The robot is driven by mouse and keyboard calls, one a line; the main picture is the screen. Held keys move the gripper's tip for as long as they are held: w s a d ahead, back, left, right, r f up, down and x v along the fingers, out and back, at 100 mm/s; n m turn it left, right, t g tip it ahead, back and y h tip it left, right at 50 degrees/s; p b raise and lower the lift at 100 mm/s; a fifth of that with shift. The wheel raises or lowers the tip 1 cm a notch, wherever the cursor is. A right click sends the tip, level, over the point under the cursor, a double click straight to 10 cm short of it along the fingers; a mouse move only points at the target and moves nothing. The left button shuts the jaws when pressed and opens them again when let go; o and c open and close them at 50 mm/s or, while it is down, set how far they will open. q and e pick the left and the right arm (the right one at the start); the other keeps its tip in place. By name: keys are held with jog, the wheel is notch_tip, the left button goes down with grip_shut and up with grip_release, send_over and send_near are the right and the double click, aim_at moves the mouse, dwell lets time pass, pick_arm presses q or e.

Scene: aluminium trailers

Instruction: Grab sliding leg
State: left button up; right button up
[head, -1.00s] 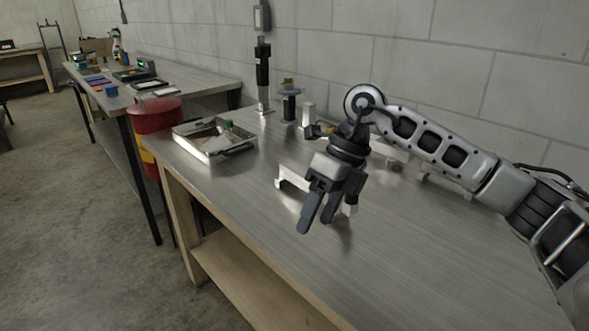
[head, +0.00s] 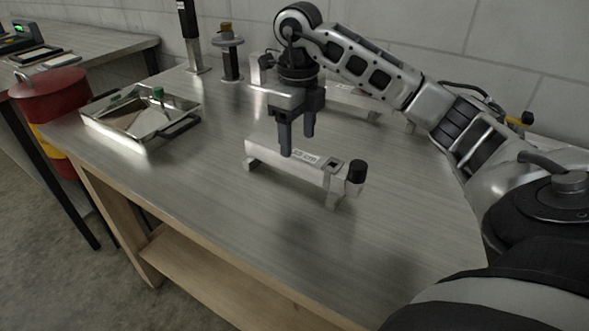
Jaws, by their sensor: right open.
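A silvery metal bar piece (head: 275,156) stands on the steel workbench (head: 215,205) in the middle of the head view. It has short feet, a small label with blurred print, a square hole and a black knob (head: 356,171) at its right end. It looks like the sliding leg. My right gripper (head: 297,146) points down with its fingers apart and empty. Its fingertips are over the left-middle part of the bar in the picture; I cannot tell whether they touch it. My left gripper is not in view.
A similar metal piece (head: 350,101) lies behind, partly hidden by my right arm. A metal tray (head: 108,127) with small items sits at the left. A dark stand (head: 231,62) and a tall black-topped post (head: 190,30) stand at the back. The bench front is clear.

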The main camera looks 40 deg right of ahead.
aim_at(295, 152)
jog(key=shift+a+f, duration=0.15)
jog(key=shift+f, duration=1.5)
jog(key=shift+a+f, duration=0.15)
jog(key=shift+f, duration=1.5)
grip_shut()
